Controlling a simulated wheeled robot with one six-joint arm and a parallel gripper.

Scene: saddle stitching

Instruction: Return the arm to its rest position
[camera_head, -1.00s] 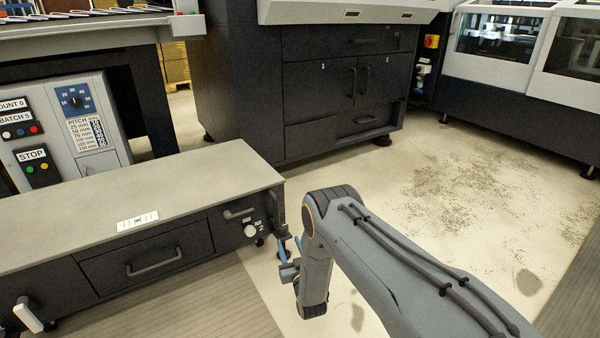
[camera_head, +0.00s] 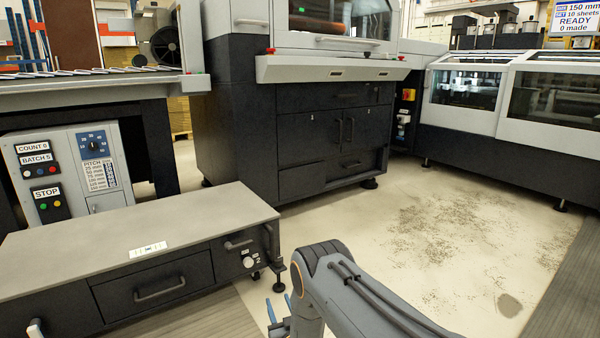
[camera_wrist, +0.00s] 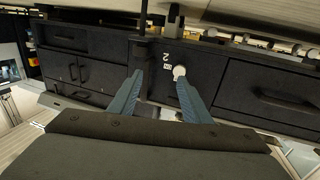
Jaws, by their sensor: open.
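My gripper (camera_head: 279,312) shows at the bottom of the head view, its blue fingers below and just right of the corner of the low grey-topped cabinet. My grey arm bends above and right of it. In the wrist view my gripper (camera_wrist: 158,100) has two blue fingers spread apart with nothing between them. Beyond them is the dark cabinet front with a white knob (camera_wrist: 180,72) and a "2" mark. I see no contact between the fingers and the cabinet.
The low cabinet (camera_head: 120,232) with drawers stands left of my arm. A control panel (camera_head: 68,170) with a STOP button is behind it. A dark machine (camera_head: 330,130) stands ahead, and a glass-covered machine (camera_head: 470,90) at the right. The stained floor (camera_head: 440,225) between is clear.

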